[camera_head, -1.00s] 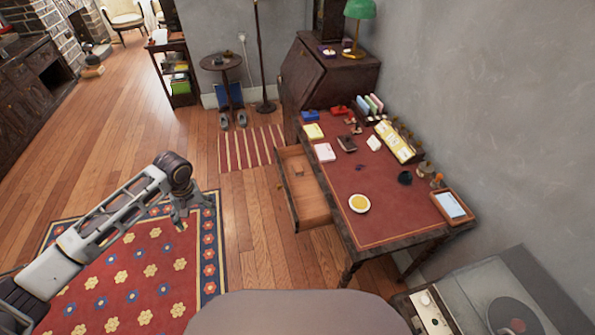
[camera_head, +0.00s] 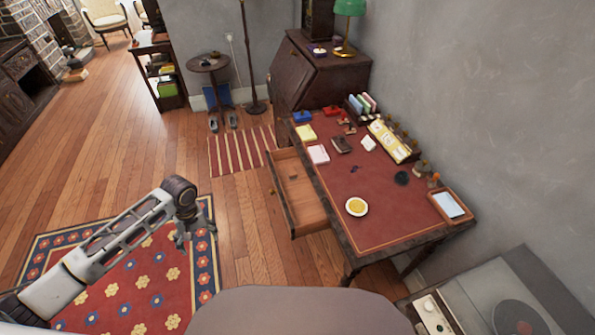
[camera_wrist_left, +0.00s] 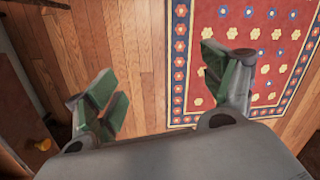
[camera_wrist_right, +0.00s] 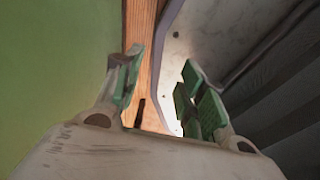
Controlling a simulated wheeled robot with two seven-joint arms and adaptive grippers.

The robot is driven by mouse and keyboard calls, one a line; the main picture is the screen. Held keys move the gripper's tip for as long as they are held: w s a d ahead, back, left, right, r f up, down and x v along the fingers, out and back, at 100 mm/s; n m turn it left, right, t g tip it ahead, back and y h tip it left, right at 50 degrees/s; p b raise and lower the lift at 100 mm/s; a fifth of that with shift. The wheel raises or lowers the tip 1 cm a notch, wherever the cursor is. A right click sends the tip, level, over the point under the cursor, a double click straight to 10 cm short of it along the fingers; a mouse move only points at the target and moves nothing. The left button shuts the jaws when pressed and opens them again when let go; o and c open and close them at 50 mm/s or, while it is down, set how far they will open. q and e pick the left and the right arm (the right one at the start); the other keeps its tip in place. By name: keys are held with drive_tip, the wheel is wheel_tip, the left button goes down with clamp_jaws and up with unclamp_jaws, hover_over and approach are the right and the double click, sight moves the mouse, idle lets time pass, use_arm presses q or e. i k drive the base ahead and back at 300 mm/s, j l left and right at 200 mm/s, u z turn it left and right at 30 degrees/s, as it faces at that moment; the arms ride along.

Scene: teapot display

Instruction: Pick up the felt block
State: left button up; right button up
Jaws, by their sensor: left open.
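I cannot tell for sure which small thing is the felt block. A dark brown block (camera_head: 342,145) lies on the desk's red top, and a small tan piece (camera_head: 293,178) lies in the open drawer (camera_head: 310,212). My left gripper (camera_head: 182,237) is over the floor near the rug, left of the drawer and apart from the desk. In the left wrist view its green-padded fingers (camera_wrist_left: 163,85) are spread and empty. My right gripper (camera_wrist_right: 162,85) shows only in the right wrist view, with its fingers apart and nothing seen between them.
The desk (camera_head: 385,215) holds a yellow-filled dish (camera_head: 356,206), a tray (camera_head: 450,205), several notepads and a dark round thing (camera_head: 401,178). The drawer juts out on the desk's left. A record player (camera_head: 500,300) stands at lower right.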

sight(290, 171)
drive_tip(key=i+j+z, duration=0.3)
drive_tip(key=z, duration=0.2)
drive_tip(key=i+j+z, duration=0.45)
